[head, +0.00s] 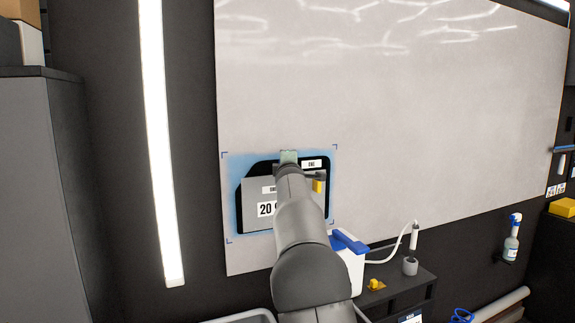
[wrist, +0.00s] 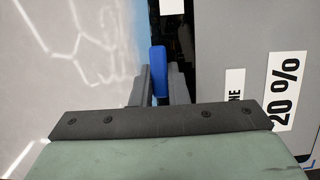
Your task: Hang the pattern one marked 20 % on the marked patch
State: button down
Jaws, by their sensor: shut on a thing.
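The grey pattern (head: 257,187) marked ONE and 20 % is held in front of the lower left of the board. It also fills the right of the wrist view (wrist: 225,50). My gripper (wrist: 160,80) is shut on it, with a blue tab (wrist: 158,62) between the fingers. The marked patch (head: 234,165) is a blue-glowing area with corner brackets. A black shape (head: 322,180) labelled ONE lies within it, partly covered by the grey pattern and my arm. In the wrist view the board is left of the fingers and the pattern right; I cannot tell whether they touch.
The large pale board (head: 400,120) is bare above and right of the patch. A dark stand (head: 405,283) with a white-and-blue item (head: 349,246) and a hose is below right. A spray bottle (head: 511,245) is at the right. A bright vertical light (head: 160,150) is at the left.

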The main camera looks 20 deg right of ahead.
jog(key=shift+w+p, duration=0.4)
jog(key=shift+w, duration=0.05)
dwell(0.5)
jog(key=c, duration=1.3)
grip_release()
jog(key=shift+c, duration=0.2)
jog(key=shift+s, duration=0.1)
